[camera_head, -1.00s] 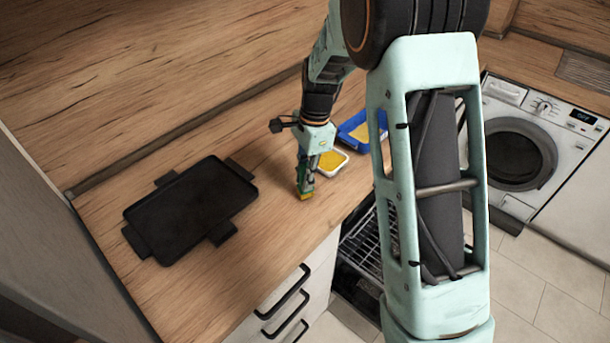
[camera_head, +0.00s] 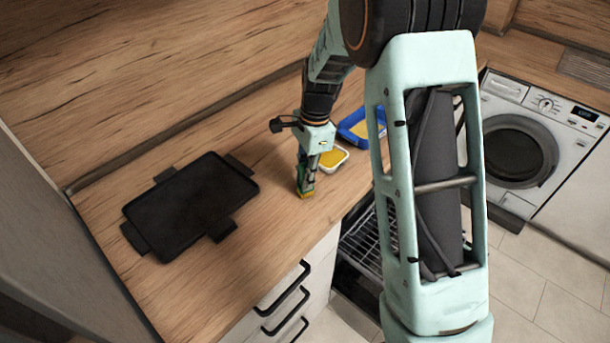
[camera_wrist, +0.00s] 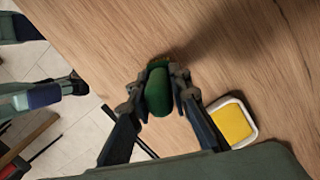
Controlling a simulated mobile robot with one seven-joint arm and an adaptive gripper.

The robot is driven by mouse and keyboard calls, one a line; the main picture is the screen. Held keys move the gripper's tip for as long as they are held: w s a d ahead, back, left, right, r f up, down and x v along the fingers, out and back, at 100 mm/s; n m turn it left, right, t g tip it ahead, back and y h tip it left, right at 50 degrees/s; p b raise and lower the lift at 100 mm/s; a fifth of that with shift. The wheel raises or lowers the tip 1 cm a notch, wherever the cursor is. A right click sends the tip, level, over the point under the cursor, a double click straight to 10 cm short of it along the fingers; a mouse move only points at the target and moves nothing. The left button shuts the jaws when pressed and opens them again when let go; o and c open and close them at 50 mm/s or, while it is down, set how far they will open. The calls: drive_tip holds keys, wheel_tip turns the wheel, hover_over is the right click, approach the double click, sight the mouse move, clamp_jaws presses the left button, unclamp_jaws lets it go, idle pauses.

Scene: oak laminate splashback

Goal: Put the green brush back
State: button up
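The green brush (camera_wrist: 157,92) is between the two fingers of my gripper (camera_wrist: 158,78) in the wrist view, and both fingertips press on its sides. In the head view my gripper (camera_head: 305,185) points down at the counter, with a bit of green and a yellow lower end showing at its fingers. The yellow end is at or just above the wood; I cannot tell whether it touches. A small white tray with a yellow inside (camera_head: 346,158) is just right of my gripper. It also shows in the wrist view (camera_wrist: 253,130).
A black griddle tray (camera_head: 190,205) lies on the wooden counter (camera_head: 262,212) to the left. A wooden splashback runs along the back. The counter's front edge is close, with drawers and an open dishwasher rack (camera_head: 362,245) below. A washing machine (camera_head: 520,150) stands at right.

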drive_tip(key=o, duration=0.4)
drive_tip(key=shift+o, duration=0.2)
drive_tip(key=r, duration=0.4)
drive_tip(key=d+r, duration=0.1)
drive_tip(key=r, duration=0.6)
drive_tip(key=shift+w+d+r, duration=0.15)
drive_tip(key=shift+w+r, duration=0.1)
drive_tip(key=shift+r, duration=0.15)
drive_tip(key=shift+w+d+r, duration=0.1)
